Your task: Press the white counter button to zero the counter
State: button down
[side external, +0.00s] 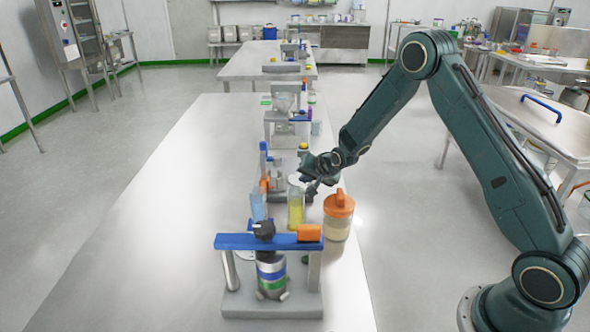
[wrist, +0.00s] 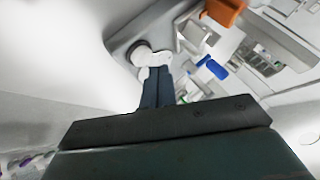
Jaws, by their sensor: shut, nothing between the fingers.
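I cannot tell whether the tips touch the button. In the side external view the gripper partly hides the small grey device (side external: 277,184), and the button cannot be made out there.
A jar with an orange lid (side external: 338,214) stands close to my gripper, at right. A yellow-liquid bottle (side external: 296,209) and a pale blue bottle (side external: 258,205) stand nearer the camera, behind a blue-topped frame (side external: 238,242). The table's left part (side external: 150,230) is clear.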

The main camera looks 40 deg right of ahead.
dwell(0.3)
jog(key=shift+r, duration=2.45)
